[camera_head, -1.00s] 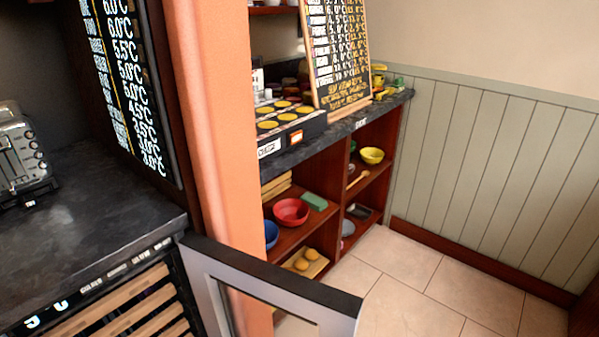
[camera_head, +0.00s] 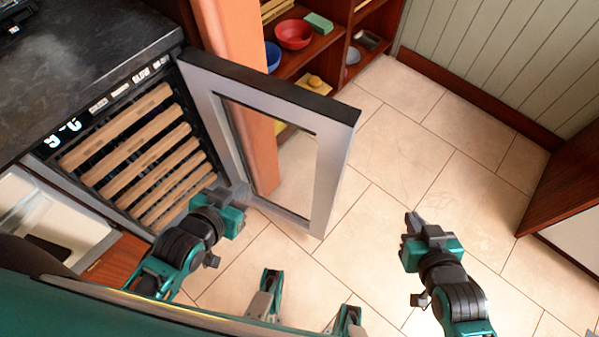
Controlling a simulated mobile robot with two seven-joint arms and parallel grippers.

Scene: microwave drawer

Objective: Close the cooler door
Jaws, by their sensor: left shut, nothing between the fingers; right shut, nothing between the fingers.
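The cooler door (camera_head: 336,160) has a grey frame around a glass pane and stands wide open, swung out to the right of the cooler (camera_head: 130,150). The cooler's wooden-fronted racks show in its opening under the dark counter. My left gripper (camera_head: 240,192) is shut and empty. It is in front of the cooler opening, near the lower hinge-side part of the door; whether it touches the door I cannot tell. My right gripper (camera_head: 411,220) is shut and empty, over the floor to the right of the door's free edge and apart from it.
An orange pillar (camera_head: 232,40) stands behind the door's hinge side. Shelves with a red bowl (camera_head: 294,34) and a blue bowl (camera_head: 272,56) are behind the door. A wooden cabinet (camera_head: 565,180) is at the right. Tiled floor (camera_head: 440,170) between is clear.

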